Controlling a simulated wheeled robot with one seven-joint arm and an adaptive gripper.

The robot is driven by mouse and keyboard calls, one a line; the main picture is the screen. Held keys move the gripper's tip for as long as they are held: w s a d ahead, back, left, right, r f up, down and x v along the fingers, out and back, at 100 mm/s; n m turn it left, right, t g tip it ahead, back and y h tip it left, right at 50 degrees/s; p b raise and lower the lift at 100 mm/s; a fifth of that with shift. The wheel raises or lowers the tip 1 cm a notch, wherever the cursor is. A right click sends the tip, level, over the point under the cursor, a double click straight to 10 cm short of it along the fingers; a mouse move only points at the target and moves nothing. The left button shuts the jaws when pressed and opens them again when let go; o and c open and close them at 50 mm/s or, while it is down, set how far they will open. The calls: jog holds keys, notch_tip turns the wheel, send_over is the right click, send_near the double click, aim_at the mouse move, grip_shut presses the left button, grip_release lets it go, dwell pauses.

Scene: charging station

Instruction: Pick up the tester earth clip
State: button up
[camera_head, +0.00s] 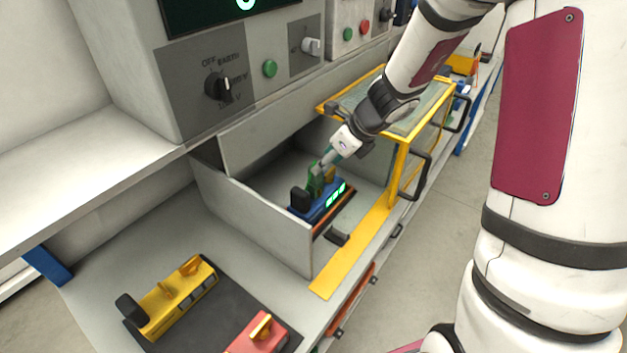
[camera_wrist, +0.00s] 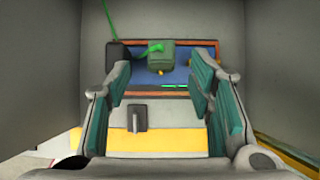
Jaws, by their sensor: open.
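A green clip (camera_wrist: 162,60), which looks like the tester earth clip, sits on a blue battery pack (camera_wrist: 185,73) in the wrist view, with a green cable (camera_wrist: 110,18) running up from its left. My gripper (camera_wrist: 162,78) is open, its two teal-padded fingers spread to the left and right of the clip, with nothing between the pads. In the head view my gripper (camera_head: 323,168) reaches down into the grey test bay (camera_head: 250,225) over the blue pack (camera_head: 325,208). There the clip and the fingers overlap, so I cannot tell how far apart they are.
The bay walls stand close around my gripper. A raised yellow-framed cover (camera_head: 398,165) with black handles is at the right. A black latch (camera_head: 337,237) and a yellow strip are at the bay's front. A yellow pack (camera_head: 175,300) and a red pack (camera_head: 255,335) lie at the lower left.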

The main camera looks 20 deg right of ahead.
aim_at(315, 181)
jog(key=b+x, duration=0.1)
jog(key=x, duration=0.5)
jog(key=shift+w+f, duration=0.15)
jog(key=shift+w, duration=0.05)
grip_shut()
